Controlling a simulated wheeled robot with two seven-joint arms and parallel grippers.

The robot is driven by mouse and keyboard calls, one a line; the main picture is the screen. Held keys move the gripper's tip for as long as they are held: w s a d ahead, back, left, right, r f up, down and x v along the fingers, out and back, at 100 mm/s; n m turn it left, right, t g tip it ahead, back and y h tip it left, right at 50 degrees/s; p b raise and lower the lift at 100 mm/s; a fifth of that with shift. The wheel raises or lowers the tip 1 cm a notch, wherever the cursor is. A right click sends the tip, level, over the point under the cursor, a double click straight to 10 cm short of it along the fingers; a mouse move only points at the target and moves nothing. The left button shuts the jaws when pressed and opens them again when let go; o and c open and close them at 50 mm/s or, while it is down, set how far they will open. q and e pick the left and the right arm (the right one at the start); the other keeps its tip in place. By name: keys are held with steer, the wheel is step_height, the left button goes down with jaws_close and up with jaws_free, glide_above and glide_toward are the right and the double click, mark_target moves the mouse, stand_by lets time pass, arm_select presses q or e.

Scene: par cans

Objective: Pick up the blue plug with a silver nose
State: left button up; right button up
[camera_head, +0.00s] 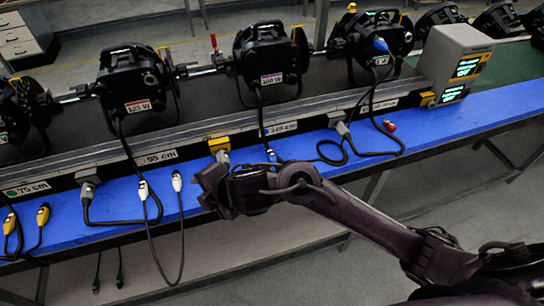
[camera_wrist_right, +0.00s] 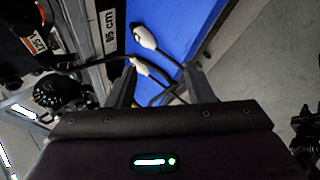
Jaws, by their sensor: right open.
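A blue plug (camera_head: 271,155) lies at the end of a cable on the blue bench top (camera_head: 300,160), just above my right arm in the head view. Another blue plug (camera_head: 381,45) sits up against the third par can (camera_head: 370,40). Both are too small to make out a silver nose. My right gripper (camera_head: 207,187) is open and empty over the front of the bench, left of the lower blue plug. In the wrist view its fingers (camera_wrist_right: 160,85) point toward two white plugs (camera_wrist_right: 145,38). No blue plug shows in that view. My left gripper is out of view.
White plugs (camera_head: 177,181) and yellow plugs (camera_head: 43,214) on cables lie left of my gripper; some cable hangs over the front edge. A red plug (camera_head: 389,126) lies to the right. A rail (camera_head: 200,135) with par cans runs behind. A grey box (camera_head: 455,55) stands right.

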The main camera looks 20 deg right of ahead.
mark_target(274, 158)
steer(key=w+d+n, duration=0.1)
steer(key=d+n, duration=0.1)
steer(key=n, duration=0.1)
steer(key=w+d+f+n+g+h, duration=0.1)
steer(key=w+d+n, duration=0.1)
steer(key=d+n, duration=0.1)
steer(key=w+d+n+g+h, duration=0.1)
steer(key=d+n, duration=0.2)
steer(key=shift+w+f+n, duration=0.15)
steer(key=shift+w+n, duration=0.25)
steer(key=d+h, duration=0.1)
steer(key=d, duration=0.2)
steer(key=w+d+r+n+g+h, duration=0.1)
steer(key=d, duration=0.3)
steer(key=w+d+n+h, duration=0.1)
steer(key=d, duration=0.3)
steer(key=shift+d+r+h, duration=0.1)
steer(key=shift+r+h, duration=0.2)
steer(key=b+x, duration=0.1)
steer(key=x, duration=0.2)
steer(key=shift+f+b, duration=0.35)
steer(key=shift+b, duration=0.05)
steer(key=p+x, duration=0.1)
steer(key=x, duration=0.2)
steer(key=shift+w+d, duration=0.1)
steer(key=shift+d, duration=0.05)
steer(key=shift+w+f, duration=0.15)
steer(key=shift+f, duration=0.05)
steer(key=shift+c, duration=0.5)
